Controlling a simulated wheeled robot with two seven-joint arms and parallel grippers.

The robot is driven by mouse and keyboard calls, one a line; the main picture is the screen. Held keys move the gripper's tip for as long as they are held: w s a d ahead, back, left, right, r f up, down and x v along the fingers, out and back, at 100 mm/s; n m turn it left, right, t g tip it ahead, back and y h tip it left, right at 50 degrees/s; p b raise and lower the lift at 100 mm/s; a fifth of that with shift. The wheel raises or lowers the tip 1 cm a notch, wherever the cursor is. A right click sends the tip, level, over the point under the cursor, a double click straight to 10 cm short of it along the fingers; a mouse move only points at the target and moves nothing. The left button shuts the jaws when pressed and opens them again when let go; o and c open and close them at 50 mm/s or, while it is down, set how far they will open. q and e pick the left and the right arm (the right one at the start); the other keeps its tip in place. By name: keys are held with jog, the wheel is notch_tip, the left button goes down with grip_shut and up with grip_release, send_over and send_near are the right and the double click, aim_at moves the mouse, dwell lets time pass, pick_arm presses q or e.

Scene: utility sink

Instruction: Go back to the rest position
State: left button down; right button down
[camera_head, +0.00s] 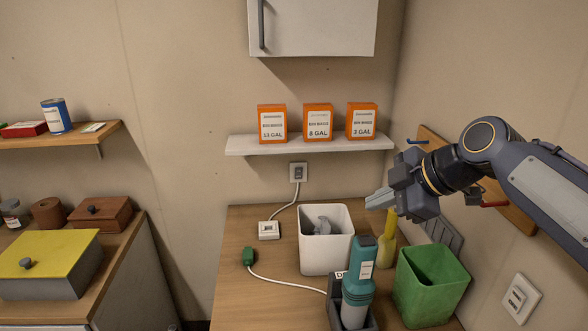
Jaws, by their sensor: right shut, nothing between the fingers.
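My right gripper (381,199) is in the camera_head view at the right, raised above the wooden counter (283,288). Its fingers point left and are shut with nothing between them. It is higher than the white bin (324,262) and the green bin (432,300). My right arm reaches in from the right edge. My left gripper does not show.
A teal bottle-shaped device (358,270) stands in a dark holder on the counter. Orange boxes (318,121) stand on the white shelf (310,144). A yellow-lidded box (48,255) is at the left.

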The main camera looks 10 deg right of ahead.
jog(key=s+a+f+m+g+h, duration=0.1)
jog(key=s+a+f+m, duration=0.2)
jog(key=s+f+m, duration=1.5)
jog(key=s+f, duration=0.2)
jog(key=s, duration=0.2)
jog(key=shift+s+g+h, duration=0.2)
jog(key=shift+g+h, duration=0.1)
jog(key=shift+h, duration=0.1)
